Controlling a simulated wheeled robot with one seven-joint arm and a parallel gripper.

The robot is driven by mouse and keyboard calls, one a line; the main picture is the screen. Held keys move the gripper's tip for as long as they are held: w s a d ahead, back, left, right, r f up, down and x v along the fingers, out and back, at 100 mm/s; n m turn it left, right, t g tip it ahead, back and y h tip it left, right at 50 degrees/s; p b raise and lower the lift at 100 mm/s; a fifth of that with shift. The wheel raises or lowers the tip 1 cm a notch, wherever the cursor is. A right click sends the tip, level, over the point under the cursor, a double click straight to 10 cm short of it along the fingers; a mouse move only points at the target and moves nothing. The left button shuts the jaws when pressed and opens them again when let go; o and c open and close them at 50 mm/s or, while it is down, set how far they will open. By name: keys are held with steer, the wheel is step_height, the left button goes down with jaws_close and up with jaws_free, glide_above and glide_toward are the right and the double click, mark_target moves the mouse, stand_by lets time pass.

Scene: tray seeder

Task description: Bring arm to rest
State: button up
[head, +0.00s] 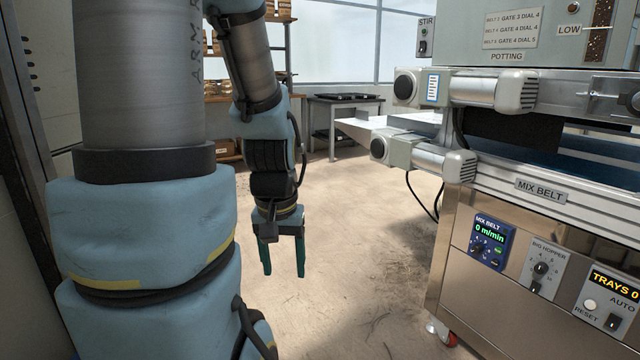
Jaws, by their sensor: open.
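My gripper (283,258) hangs pointing down in the middle left of the head view, above the bare floor. Its two green fingers are apart and nothing is between them. My arm, in blue covers, fills the left side of the view and is bent, with its forearm coming down to the gripper. The gripper touches nothing that I can see.
At the right stands the seeder, with its mix belt (598,148), a mix belt dial panel (490,242) reading 0 m/min and a TRAYS 0 display (613,283). A table (345,103) and wooden shelves (222,98) stand behind. The floor (365,215) between is clear.

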step_height(320, 180, up, 25)
steer(key=p, duration=2.2)
steer(key=shift+r+p, duration=0.15)
steer(key=shift+p, duration=0.25)
